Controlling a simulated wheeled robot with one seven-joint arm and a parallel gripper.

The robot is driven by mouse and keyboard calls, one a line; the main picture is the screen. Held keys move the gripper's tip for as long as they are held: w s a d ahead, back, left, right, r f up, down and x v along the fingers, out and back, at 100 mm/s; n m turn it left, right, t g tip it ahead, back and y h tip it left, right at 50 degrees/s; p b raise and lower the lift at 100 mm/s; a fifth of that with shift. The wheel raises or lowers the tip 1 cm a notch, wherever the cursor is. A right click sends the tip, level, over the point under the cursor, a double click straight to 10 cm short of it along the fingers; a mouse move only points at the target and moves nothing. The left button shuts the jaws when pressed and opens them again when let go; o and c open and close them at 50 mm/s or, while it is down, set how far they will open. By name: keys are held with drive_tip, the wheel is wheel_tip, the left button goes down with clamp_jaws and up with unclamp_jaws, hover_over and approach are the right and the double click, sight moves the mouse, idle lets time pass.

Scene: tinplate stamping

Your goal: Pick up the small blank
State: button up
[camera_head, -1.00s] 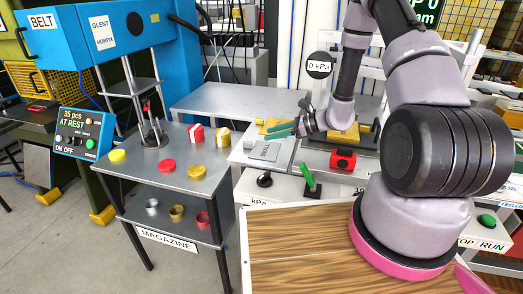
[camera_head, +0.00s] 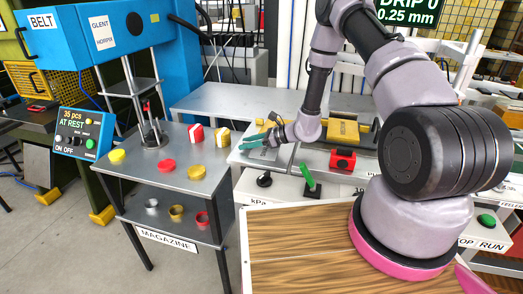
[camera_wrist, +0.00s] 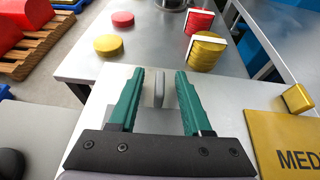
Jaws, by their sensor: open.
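A thin grey piece, seemingly the small blank (camera_wrist: 159,90), stands on edge on the pale bench top in the wrist view. It lies between the two green fingers of my gripper (camera_wrist: 160,75), with a gap on both sides. My gripper is open and holds nothing. In the head view my gripper (camera_head: 250,138) is low over the left end of the bench and hides the blank.
A yellow plate (camera_wrist: 285,140) lettered "MEDI" and a small yellow block (camera_wrist: 297,98) lie to the right in the wrist view. The magazine table (camera_head: 135,175) with red and yellow discs stands beyond the fingers. A red box (camera_head: 343,160) sits on the bench.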

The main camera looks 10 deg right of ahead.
clamp_jaws()
